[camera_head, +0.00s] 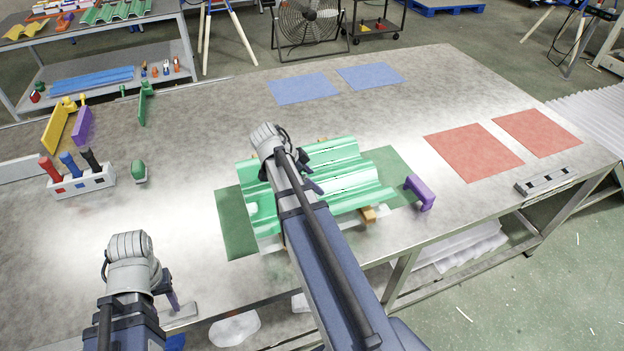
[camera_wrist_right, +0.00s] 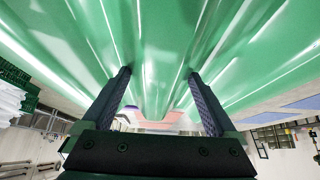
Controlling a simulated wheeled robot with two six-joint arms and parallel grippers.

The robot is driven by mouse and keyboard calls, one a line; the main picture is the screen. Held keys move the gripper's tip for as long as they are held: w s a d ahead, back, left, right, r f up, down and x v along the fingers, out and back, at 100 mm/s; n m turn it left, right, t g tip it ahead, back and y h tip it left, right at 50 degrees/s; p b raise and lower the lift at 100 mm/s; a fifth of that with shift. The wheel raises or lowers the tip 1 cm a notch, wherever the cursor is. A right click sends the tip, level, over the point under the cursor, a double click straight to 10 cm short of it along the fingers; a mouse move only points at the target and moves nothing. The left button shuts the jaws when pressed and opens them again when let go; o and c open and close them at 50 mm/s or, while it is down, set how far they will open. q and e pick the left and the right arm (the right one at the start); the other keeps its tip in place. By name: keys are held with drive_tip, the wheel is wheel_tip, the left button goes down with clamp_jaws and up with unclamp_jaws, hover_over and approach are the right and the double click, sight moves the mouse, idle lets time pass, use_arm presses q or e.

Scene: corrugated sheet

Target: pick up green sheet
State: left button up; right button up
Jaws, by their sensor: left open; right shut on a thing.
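The green corrugated sheet (camera_head: 350,182) lies over a dark green mat (camera_head: 234,236) on the metal table. My right arm crosses over it in the head view and hides part of its left side. In the right wrist view the sheet (camera_wrist_right: 155,35) fills the upper part, with ridges running away from me. My right gripper (camera_wrist_right: 159,78) is shut on the sheet, its two fingers against the ridged surface; the exact contact is hard to see. My left gripper (camera_head: 170,295) is open and empty at the table's front edge, partly hidden behind its wrist.
Small wooden blocks (camera_head: 368,214) show at the sheet's edges. A purple bracket (camera_head: 420,192) stands close to its right. Red mats (camera_head: 473,152) and blue mats (camera_head: 303,89) lie flat. A tool holder (camera_head: 82,182) stands at the left. The table's middle left is clear.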

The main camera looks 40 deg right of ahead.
sight(313, 178)
wheel_tip(313, 178, up, 10)
drive_tip(key=p, duration=0.9)
drive_tip(key=shift+f, duration=0.25)
drive_tip(key=shift+s+d, duration=0.1)
